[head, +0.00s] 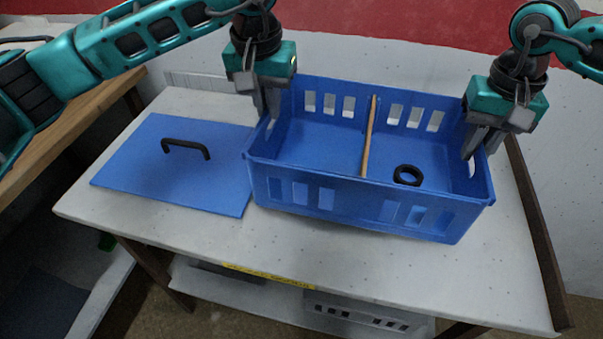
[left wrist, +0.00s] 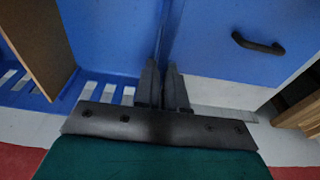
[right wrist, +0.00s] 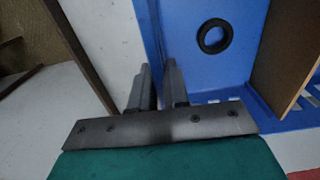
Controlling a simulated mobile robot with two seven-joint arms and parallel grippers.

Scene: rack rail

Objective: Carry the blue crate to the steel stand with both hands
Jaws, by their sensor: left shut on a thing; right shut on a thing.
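The blue crate (head: 330,193) has slotted walls and stands on the white table top in the head view. A thin wooden divider (head: 369,137) splits it, and a black ring (head: 407,175) lies in its right compartment. My left gripper (head: 268,112) is shut on the crate's left end wall; the left wrist view shows its fingers (left wrist: 163,85) on either side of that wall. My right gripper (head: 480,150) is shut on the right end wall; its fingers (right wrist: 157,85) show in the right wrist view. I cannot make out the steel stand for certain.
A flat blue lid (head: 150,183) with a black handle (head: 186,147) lies on the white table (head: 300,245), just left of the crate. A wooden bench (head: 85,112) stands at far left. A dark rail (head: 535,225) runs along the table's right edge. The table front is clear.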

